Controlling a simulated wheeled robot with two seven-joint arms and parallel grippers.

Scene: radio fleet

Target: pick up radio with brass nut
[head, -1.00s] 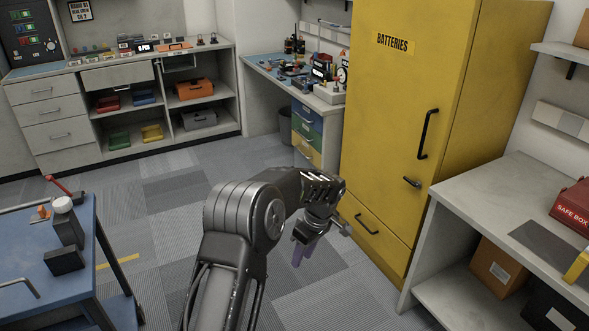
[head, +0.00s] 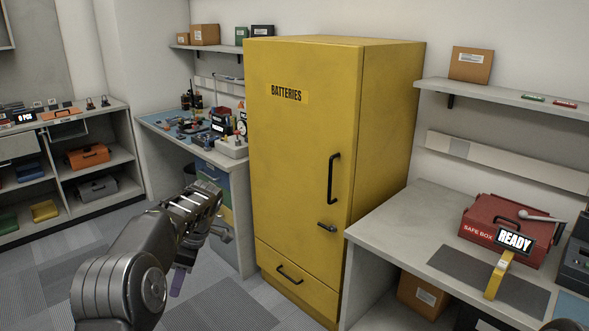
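Small dark upright shapes that look like radios (head: 191,100) stand at the back of the workbench (head: 152,122), left of the yellow cabinet. They are too small to show any brass nut. My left gripper (head: 196,258) hangs low in front of the workbench and the cabinet, apart from both, with a purple finger part pointing down. Its fingertips are too small and partly hidden to tell whether they are open. My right gripper is not in view.
The yellow batteries cabinet (head: 300,170) stands shut in the middle. At right, a counter (head: 400,225) holds a red safe box (head: 480,232), a READY sign (head: 514,240) and a dark mat (head: 450,263). Shelves with coloured cases stand at left. Grey floor (head: 215,305) is open ahead.

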